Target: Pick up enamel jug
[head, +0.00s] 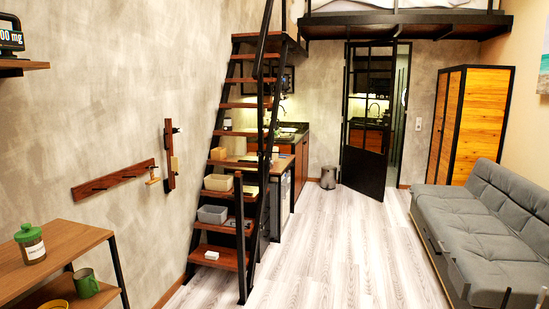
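I cannot pick out an enamel jug with certainty. A green mug-like vessel with a handle (86,283) stands on the lower shelf at the bottom left. A small grey vessel-like thing (328,177) stands on the floor by the glass door, too far off to tell what it is. Neither of my grippers shows in the head view.
A grey sofa (470,235) lines the right, before a wooden wardrobe (470,125). The floor (345,240) between is clear.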

